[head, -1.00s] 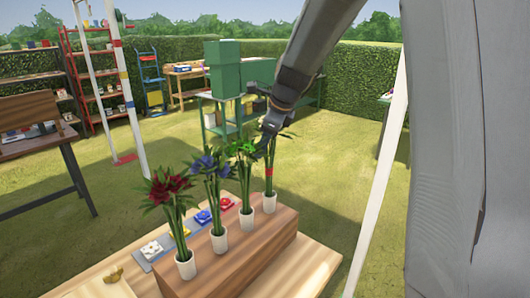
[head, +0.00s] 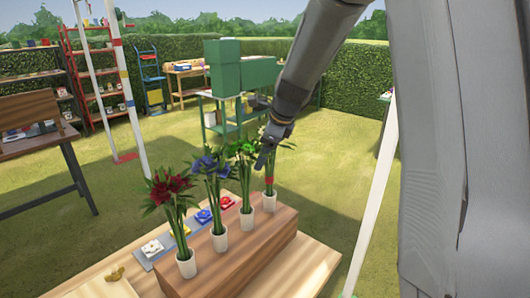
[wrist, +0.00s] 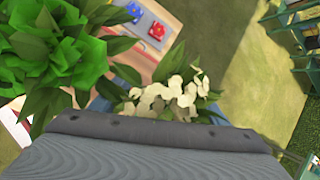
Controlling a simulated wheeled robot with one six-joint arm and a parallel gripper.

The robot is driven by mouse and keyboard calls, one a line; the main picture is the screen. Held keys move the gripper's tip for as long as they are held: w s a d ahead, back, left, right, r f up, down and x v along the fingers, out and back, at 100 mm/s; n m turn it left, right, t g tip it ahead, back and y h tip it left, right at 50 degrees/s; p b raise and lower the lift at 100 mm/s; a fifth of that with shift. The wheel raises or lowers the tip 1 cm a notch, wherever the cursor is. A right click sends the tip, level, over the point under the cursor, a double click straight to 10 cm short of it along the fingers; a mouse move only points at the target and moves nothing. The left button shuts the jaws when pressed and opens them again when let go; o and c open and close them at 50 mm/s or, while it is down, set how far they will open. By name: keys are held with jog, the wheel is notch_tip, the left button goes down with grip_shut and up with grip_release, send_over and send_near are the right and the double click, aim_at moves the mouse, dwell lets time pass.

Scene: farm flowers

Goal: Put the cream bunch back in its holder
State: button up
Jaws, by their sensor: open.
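The cream bunch (wrist: 160,97) shows as cream flowers with green leaves in the wrist view, just beyond the grey edge of my gripper. In the head view its green stems with a red band (head: 269,180) stand upright in the rightmost white holder (head: 269,202). Its flower head is mostly hidden there by my gripper (head: 265,157). My gripper is open and sits at the top of this bunch, close to its leaves. I cannot tell whether the fingers touch it.
Red (head: 168,188), blue (head: 209,166) and green (head: 242,148) bunches stand in white holders along the wooden block (head: 240,262). The green one is close to my gripper. Coloured tiles (head: 204,216) lie on a grey strip behind. A green bench (head: 215,118) stands farther back.

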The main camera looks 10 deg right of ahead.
jog(key=shift+s+r, duration=0.1)
jog(key=shift+r, duration=0.35)
jog(key=b+v, duration=0.2)
jog(key=v, duration=0.9)
jog(key=shift+s+d+r, duration=0.1)
jog(key=shift+r, duration=0.05)
jog(key=shift+d, duration=0.1)
